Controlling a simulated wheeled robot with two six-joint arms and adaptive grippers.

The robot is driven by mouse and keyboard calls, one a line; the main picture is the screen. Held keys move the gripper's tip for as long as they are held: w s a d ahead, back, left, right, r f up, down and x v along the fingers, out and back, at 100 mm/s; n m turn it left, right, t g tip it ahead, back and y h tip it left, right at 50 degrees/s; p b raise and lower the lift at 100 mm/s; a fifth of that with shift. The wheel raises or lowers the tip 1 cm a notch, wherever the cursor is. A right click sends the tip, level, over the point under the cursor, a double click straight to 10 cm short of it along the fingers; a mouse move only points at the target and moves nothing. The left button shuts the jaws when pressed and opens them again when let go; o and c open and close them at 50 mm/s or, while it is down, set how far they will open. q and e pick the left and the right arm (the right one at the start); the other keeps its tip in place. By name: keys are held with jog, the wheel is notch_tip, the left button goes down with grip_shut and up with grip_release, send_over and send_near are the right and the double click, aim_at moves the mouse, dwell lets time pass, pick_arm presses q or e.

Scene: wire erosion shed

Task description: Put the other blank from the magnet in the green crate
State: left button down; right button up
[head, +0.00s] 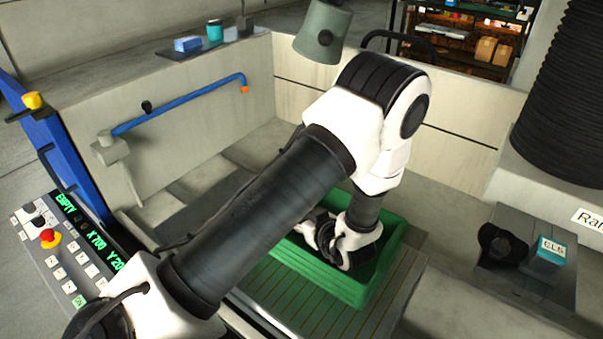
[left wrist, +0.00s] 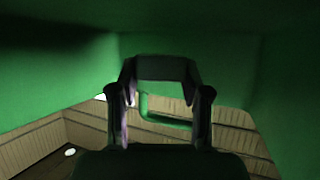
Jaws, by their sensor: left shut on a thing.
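The green crate (head: 349,289) stands on the slatted bed in the middle of the head view. My left gripper (head: 340,243) reaches down inside it, with my arm hiding much of the crate. In the left wrist view the crate's green walls (left wrist: 285,85) surround the gripper (left wrist: 161,85). Its two fingers are apart, with a dark piece, seemingly the blank (left wrist: 164,68), spanning between their tips. The blank's lower side and any contact with the crate floor cannot be made out. No other blank shows clearly, and I cannot identify the magnet. My right gripper is not in view.
Pale tank walls (head: 385,110) enclose the bed at the back. A grey-green machine head (head: 322,35) hangs above. A blue pipe (head: 180,103) runs along the left wall. A control panel (head: 75,250) stands left; a small table with a teal box (head: 549,251) stands right.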

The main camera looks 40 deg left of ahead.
pick_arm(q)
jog(key=shift+f, duration=0.4)
jog(key=c, duration=0.6)
grip_release()
jog(key=shift+s, duration=0.1)
jog(key=shift+o, duration=0.3)
jog(key=shift+f, duration=0.1)
jog(key=shift+s, duration=0.1)
